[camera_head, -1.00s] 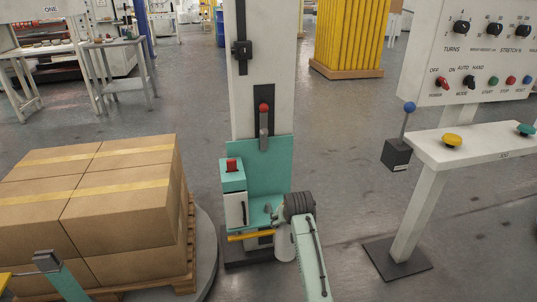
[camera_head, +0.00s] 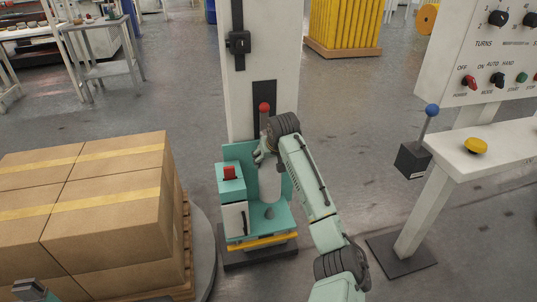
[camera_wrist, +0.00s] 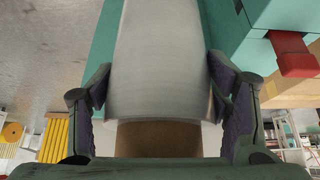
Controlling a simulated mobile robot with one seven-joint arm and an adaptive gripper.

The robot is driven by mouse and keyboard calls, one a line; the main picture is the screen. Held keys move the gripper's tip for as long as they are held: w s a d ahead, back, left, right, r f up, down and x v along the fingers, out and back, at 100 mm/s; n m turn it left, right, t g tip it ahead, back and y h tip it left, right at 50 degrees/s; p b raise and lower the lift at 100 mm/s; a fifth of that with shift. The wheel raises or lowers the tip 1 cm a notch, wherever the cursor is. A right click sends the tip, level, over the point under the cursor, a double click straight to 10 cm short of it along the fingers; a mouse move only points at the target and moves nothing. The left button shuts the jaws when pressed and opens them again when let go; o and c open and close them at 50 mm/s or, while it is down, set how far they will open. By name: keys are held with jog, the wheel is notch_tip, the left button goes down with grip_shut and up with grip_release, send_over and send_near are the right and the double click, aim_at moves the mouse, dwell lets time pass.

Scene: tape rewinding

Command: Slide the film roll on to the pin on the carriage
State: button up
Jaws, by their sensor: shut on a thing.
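The white film roll (camera_head: 269,186) hangs roughly upright in front of the teal back plate of the carriage (camera_head: 284,222). My gripper (camera_head: 264,155) is above the carriage and shut on the roll's upper part. In the wrist view my gripper's fingers (camera_wrist: 160,92) press on both sides of the white roll (camera_wrist: 160,60), and its brown core (camera_wrist: 160,138) shows at the near end. A small grey round piece, apparently the pin (camera_head: 269,213), shows on the carriage platform just below the roll. The roll looks apart from it, but the exact gap and alignment cannot be told.
The white mast (camera_head: 264,60) stands behind the carriage. Stacked cartons (camera_head: 105,200) stand on a pallet at left. A control stand (camera_head: 480,140) is at right. Open floor lies between.

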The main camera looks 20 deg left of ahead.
aim_at(270, 181)
notch_tip(270, 181, down, 6)
jog(key=b, duration=0.5)
jog(key=shift+b, duration=0.35)
jog(key=shift+s+d+p, duration=0.1)
jog(key=shift+p, duration=0.6)
dwell(0.7)
jog(key=shift+f, duration=0.1)
dwell(0.4)
jog(key=shift+f+b, duration=0.45)
jog(key=shift+f, duration=1.9)
dwell(0.5)
jog(key=o, duration=2)
jog(key=shift+o, duration=0.2)
